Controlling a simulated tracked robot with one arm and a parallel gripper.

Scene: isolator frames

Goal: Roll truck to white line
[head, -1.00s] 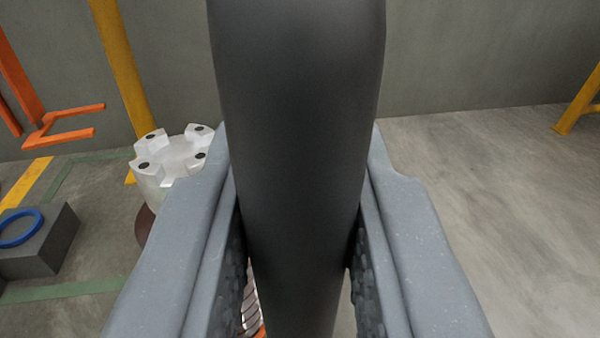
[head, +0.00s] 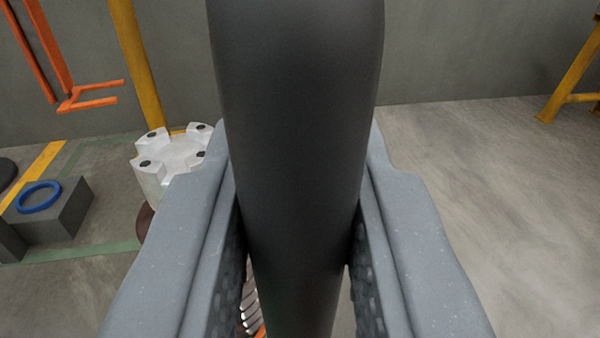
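My gripper (head: 302,150) has its two grey fingers on either side of a thick dark bar (head: 297,70), which looks gripped between the ribbed pads. The bar runs up the middle of the view and may be the truck's handle. A pale metal cylinder (head: 172,157) with a notched top and dark holes stands beyond the left finger, partly hidden by it. A brown round part (head: 144,220) shows under it. A coiled spring-like part (head: 250,310) shows low between the fingers. The truck's body is mostly hidden, and I see no white line.
At left are an orange fork-like frame (head: 92,103), a yellow post (head: 137,65), and a grey block (head: 70,215) with a blue ring (head: 38,197). Yellow (head: 45,160) and green (head: 80,253) floor lines run there. A yellow frame (head: 570,80) stands at far right. The right floor (head: 490,190) is clear.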

